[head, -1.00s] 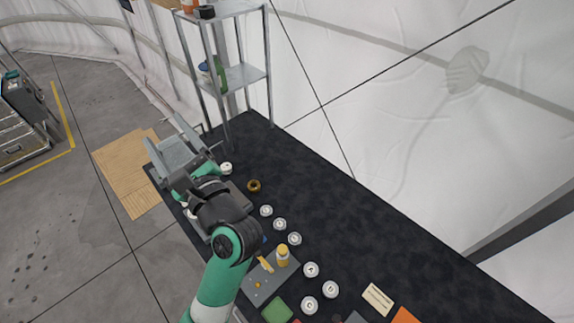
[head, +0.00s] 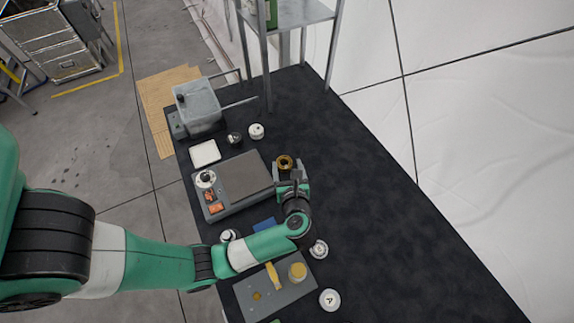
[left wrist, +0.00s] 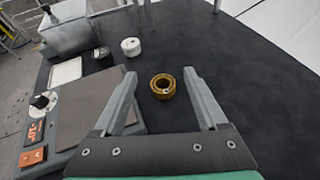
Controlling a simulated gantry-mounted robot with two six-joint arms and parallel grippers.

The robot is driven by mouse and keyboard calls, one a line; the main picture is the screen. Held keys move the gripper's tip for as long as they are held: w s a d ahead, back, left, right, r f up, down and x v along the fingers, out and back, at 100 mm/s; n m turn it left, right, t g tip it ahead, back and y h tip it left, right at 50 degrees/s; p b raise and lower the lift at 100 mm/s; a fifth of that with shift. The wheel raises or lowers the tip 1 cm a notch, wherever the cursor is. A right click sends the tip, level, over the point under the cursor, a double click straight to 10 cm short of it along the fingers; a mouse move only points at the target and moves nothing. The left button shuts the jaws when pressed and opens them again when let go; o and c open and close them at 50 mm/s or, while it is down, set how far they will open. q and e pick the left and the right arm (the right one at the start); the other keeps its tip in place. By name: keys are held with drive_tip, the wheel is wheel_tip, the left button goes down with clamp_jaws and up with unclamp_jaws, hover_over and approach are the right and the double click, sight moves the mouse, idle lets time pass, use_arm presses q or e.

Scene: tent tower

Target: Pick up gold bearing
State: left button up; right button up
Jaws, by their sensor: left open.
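The gold bearing (head: 284,161) is a small brass ring lying flat on the dark table mat. My left gripper (head: 288,171) is just on its near side in the head view, with its arm reaching in from the left. In the left wrist view the gold bearing (left wrist: 162,86) lies between the tips of my open left gripper (left wrist: 163,78), nearer the middle than either finger. The jaws are empty, and no contact with the ring shows. My right gripper is in neither view.
A grey device with a knob and orange switch (head: 215,208) stands left of the bearing. A grey metal box (head: 197,104), white-topped pieces (head: 256,131) and a shelf leg (head: 265,75) stand farther back. A grey tray (head: 285,289) lies nearer. The mat to the right is clear.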

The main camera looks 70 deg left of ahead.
use_arm(q)
drive_tip(key=b, duration=0.3)
approach(284, 159)
drive_tip(key=shift+a+f, duration=0.35)
drive_tip(key=shift+f, duration=0.1)
drive_tip(key=shift+w+a, duration=0.1)
drive_tip(key=shift+a, duration=0.1)
drive_tip(key=b+x, duration=0.1)
drive_tip(key=x, duration=0.4)
drive_tip(key=shift+c, duration=0.2)
clamp_jaws()
drive_tip(key=shift+r, duration=0.15)
